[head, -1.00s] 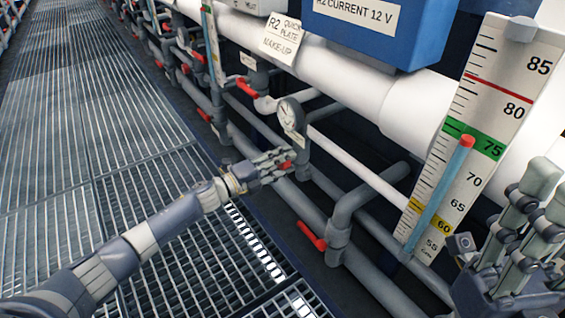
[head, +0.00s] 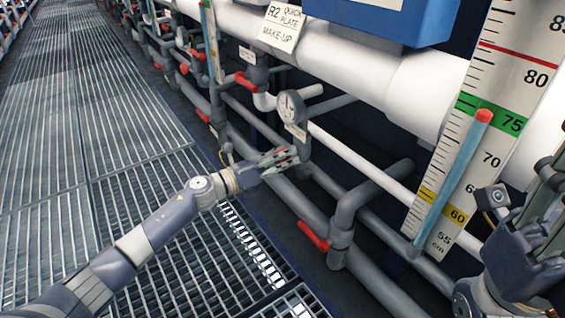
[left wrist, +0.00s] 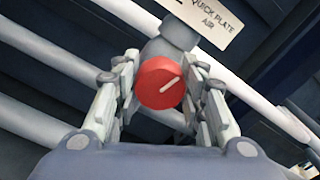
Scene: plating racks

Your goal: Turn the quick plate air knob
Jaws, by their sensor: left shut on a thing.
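The quick plate air knob (left wrist: 160,83) is red and round with a pale slanted line on its face. In the left wrist view it sits on a grey valve body between the two fingers of my left gripper (left wrist: 161,100), which is shut on it. A white label (left wrist: 208,20) reading "QUICK PLATE AIR" is behind it.
Red-handled valves stand at lower centre (head: 313,236) and upper left (head: 246,82). White and grey pipes run diagonally. The grated walkway (head: 60,130) at left is clear.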

